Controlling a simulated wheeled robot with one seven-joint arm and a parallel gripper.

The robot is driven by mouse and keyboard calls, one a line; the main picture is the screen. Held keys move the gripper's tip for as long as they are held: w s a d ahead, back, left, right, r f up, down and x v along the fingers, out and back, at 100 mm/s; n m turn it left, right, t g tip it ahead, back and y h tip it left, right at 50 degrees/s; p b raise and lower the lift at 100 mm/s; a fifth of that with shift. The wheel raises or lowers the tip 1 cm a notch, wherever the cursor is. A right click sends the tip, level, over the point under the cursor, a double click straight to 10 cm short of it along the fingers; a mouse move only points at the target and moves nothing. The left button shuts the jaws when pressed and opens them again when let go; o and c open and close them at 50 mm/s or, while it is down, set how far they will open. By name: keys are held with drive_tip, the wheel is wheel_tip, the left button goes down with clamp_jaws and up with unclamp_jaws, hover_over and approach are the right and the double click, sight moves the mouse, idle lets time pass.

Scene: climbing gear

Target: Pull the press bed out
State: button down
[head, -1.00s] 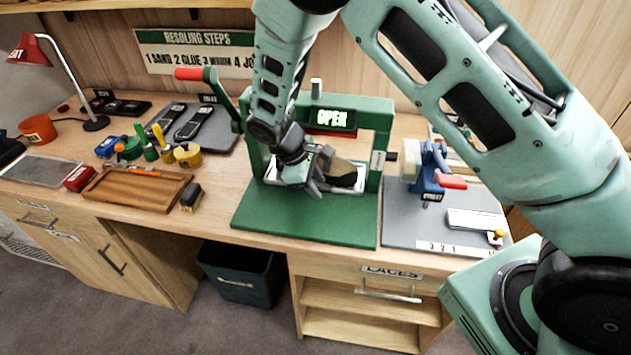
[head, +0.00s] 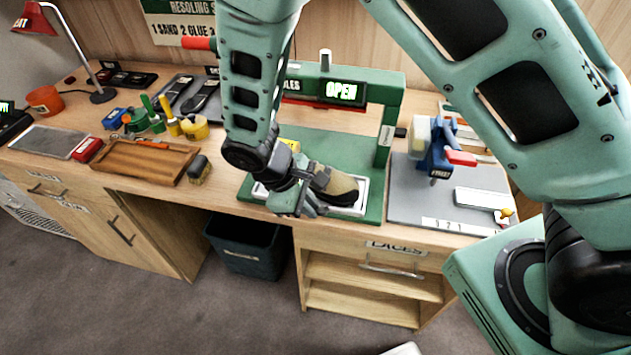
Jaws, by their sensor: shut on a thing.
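The green press (head: 392,105) stands on the workbench with a lit "OPEN" sign on its crossbar. Its bed (head: 352,211), a pale tray carrying a tan and dark shoe (head: 336,187), sits at the front edge of the green base plate (head: 318,148), clear of the frame. My gripper (head: 305,208) is at the bed's front left, shut. My wrist and fingers cover the bed's left part, so the exact grip on it is hidden.
A blue clamp (head: 438,155) with a red handle stands on a grey mat at right. A dark bin (head: 245,245) stands under the bench. Open floor lies in front.

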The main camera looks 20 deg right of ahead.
drive_tip(key=shift+s+a, duration=0.2)
drive_tip(key=shift+a, duration=0.1)
drive_tip(key=c, duration=1.5)
unclamp_jaws()
drive_tip(key=b+v, duration=0.3)
drive_tip(key=v, duration=1.4)
drive_tip(key=shift+r, duration=0.25)
